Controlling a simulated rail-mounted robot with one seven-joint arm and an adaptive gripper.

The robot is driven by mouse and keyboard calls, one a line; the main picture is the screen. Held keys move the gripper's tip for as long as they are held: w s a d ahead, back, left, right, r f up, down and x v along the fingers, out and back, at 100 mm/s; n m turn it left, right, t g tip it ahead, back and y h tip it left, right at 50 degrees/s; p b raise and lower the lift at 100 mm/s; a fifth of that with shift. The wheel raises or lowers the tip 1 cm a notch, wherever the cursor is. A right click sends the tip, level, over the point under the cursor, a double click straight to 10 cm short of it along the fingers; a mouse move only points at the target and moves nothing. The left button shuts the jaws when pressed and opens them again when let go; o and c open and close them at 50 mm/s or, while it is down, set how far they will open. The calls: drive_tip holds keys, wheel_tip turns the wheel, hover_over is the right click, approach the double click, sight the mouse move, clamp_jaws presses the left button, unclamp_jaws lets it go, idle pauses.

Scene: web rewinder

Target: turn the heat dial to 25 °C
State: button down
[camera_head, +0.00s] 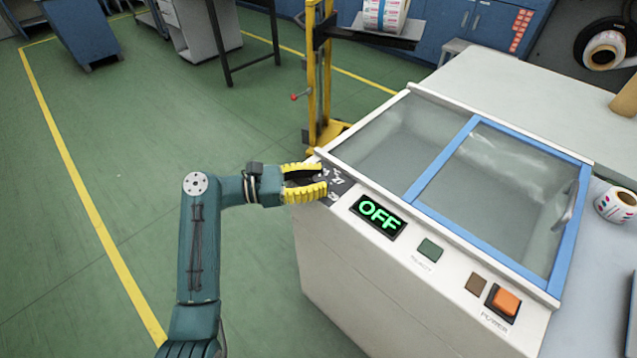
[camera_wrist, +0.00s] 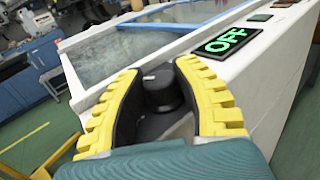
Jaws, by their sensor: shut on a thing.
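The heat dial (camera_wrist: 160,92) is a black round knob with a small white mark, on the front panel of the white machine. My gripper (camera_wrist: 158,68) has its yellow ribbed fingers on either side of the dial, shut on it. In the head view my gripper (camera_head: 323,179) reaches in from the left at the panel's left end, where its fingers largely hide the knob. The dark dial plate (camera_head: 341,184) with white markings shows just past the fingertips; I cannot read them. The display (camera_head: 378,216) reads OFF in green; it also shows in the wrist view (camera_wrist: 226,41).
Right of the display are a green button (camera_head: 430,249), a small brown square (camera_head: 476,284) and an orange power switch (camera_head: 504,301). A blue-framed clear lid (camera_head: 500,190) covers the machine. A yellow lift post (camera_head: 318,90) stands behind.

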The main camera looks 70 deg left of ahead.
drive_tip(key=shift+f, duration=0.15)
drive_tip(key=c, duration=0.6)
unclamp_jaws()
drive_tip(key=shift+c, duration=0.2)
drive_tip(key=v, duration=1.2)
